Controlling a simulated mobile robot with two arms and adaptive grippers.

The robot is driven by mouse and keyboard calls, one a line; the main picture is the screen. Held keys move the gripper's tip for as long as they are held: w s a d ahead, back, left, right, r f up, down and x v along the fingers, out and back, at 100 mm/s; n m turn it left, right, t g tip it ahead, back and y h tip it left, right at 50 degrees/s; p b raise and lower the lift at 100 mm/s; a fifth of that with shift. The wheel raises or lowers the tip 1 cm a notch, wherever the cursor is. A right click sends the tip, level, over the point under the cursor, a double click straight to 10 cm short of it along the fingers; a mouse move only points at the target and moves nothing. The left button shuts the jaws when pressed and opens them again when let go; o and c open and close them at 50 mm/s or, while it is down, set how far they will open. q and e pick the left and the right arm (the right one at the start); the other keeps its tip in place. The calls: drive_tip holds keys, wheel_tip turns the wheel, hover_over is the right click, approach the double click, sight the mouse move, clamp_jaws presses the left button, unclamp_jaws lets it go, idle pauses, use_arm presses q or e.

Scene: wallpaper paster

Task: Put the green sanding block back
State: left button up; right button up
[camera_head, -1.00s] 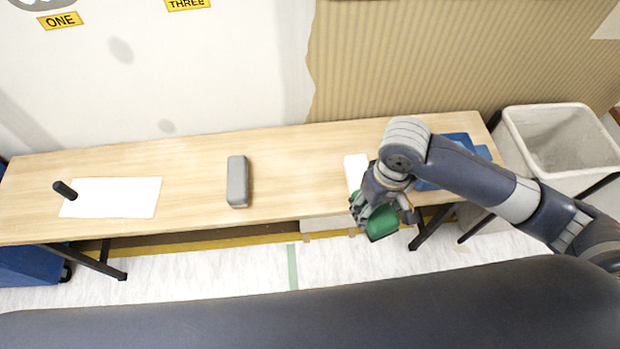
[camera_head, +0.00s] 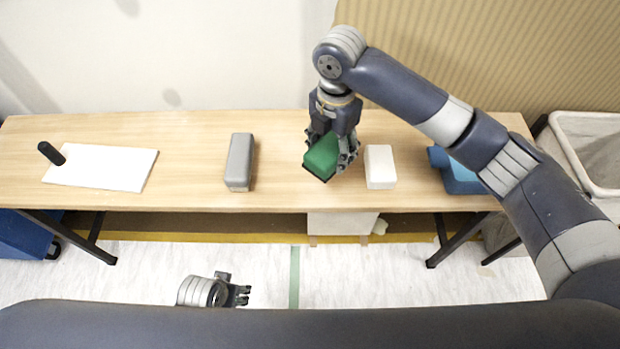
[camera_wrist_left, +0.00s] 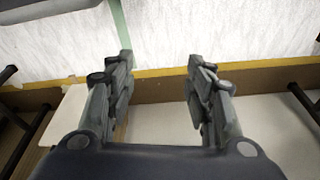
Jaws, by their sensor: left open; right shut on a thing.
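The green sanding block (camera_head: 322,155) is in my right gripper (camera_head: 332,162), which is shut on it. The gripper holds it over the front half of the wooden table, between a grey block (camera_head: 240,162) on the left and a white block (camera_head: 380,167) on the right. I cannot tell whether the green block touches the tabletop. My left gripper (camera_head: 243,291) is low in front of the table, over the floor. In the left wrist view its fingers (camera_wrist_left: 160,85) are apart with nothing between them.
The wooden table (camera_head: 200,190) also bears a white sheet or board (camera_head: 110,168) with a black handle (camera_head: 50,153) at the left and a blue object (camera_head: 460,178) at the right. A pale bin (camera_head: 590,130) stands at the far right. The tabletop between the white board and grey block is clear.

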use_arm(q)
drive_tip(key=shift+t, duration=0.3)
drive_tip(key=shift+w+r+b, duration=0.15)
drive_tip(key=shift+r+b, duration=0.75)
drive_tip(key=shift+r, duration=0.6)
drive_tip(key=shift+w+r+b, duration=0.15)
drive_tip(key=shift+r+b, duration=0.7)
drive_tip(key=shift+r, duration=0.6)
use_arm(e)
drive_tip(key=shift+w+a+r+n, duration=0.1)
drive_tip(key=shift+w+a+n, duration=0.55)
drive_tip(key=shift+n, duration=0.75)
drive_tip(key=shift+w+a+r+n, duration=0.1)
drive_tip(key=shift+w+a+n, duration=0.2)
drive_tip(key=shift+a+n, duration=0.8)
drive_tip(key=shift+w+a+r+n, duration=0.1)
drive_tip(key=shift+w+a+n, duration=0.4)
drive_tip(key=shift+n, duration=1.2)
drive_tip(key=shift+f, duration=0.1)
wheel_tip(320, 180, down, 6)
drive_tip(key=shift+f+b, duration=0.2)
drive_tip(key=shift+b, duration=0.6)
use_arm(q)
drive_tip(key=shift+w+p+v, duration=0.2)
drive_tip(key=shift+p+v, duration=0.1)
drive_tip(key=shift+v, duration=1.4)
use_arm(e)
drive_tip(key=shift+f, duration=1.6)
drive_tip(key=shift+f, duration=0.1)
